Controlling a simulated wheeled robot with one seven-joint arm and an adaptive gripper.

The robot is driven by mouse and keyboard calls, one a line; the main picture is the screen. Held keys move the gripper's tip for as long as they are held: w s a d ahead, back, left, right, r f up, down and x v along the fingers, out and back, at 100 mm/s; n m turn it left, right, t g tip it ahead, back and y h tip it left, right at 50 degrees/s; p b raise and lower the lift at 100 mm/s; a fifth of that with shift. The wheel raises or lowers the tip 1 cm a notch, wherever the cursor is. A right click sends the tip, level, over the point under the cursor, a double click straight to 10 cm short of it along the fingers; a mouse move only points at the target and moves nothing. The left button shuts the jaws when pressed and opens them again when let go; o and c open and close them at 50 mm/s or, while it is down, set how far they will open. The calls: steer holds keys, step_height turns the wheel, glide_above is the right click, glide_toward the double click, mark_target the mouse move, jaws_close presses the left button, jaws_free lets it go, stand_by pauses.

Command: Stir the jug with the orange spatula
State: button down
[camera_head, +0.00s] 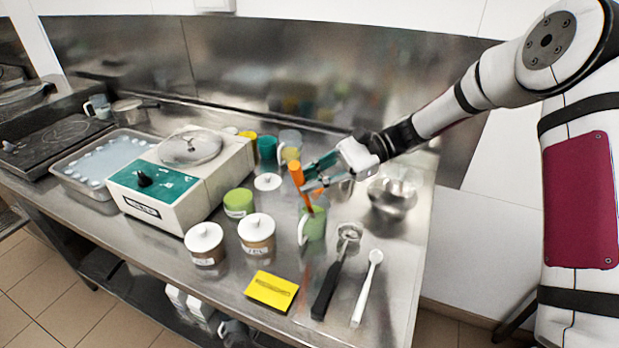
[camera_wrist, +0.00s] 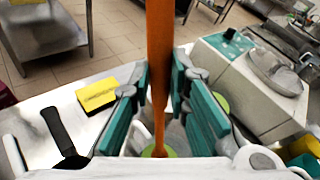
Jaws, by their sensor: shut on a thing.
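The orange spatula (camera_head: 297,175) stands nearly upright, tilted slightly, with its handle at my gripper (camera_head: 312,180). In the wrist view the spatula (camera_wrist: 160,60) passes between the teal fingers of my gripper (camera_wrist: 160,95), which is shut on it. The green jug (camera_head: 314,226) stands on the steel table below my gripper, its pale handle on the left side. The spatula's lower end goes down into the jug's mouth and is hidden inside. In the wrist view part of the green jug (camera_wrist: 170,153) shows below the fingers.
White-lidded jars (camera_head: 256,236) and a green-lidded jar stand left of the jug. A black-handled scoop (camera_head: 328,290), a white spoon (camera_head: 367,288) and a yellow pad (camera_head: 271,291) lie in front. A metal bowl (camera_head: 392,198) is at right. The batch freezer (camera_head: 175,195) stands left.

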steer(key=shift+w+f, duration=0.1)
steer(key=shift+w, duration=0.15)
step_height(320, 180, up, 7)
steer(key=s+p, duration=0.2)
steer(key=p, duration=0.1)
steer(key=shift+s+a, duration=0.4)
steer(key=shift+a, duration=0.05)
stand_by(0.3)
stand_by(0.8)
steer(key=shift+r+p, duration=0.7)
steer(key=shift+r, duration=1.7)
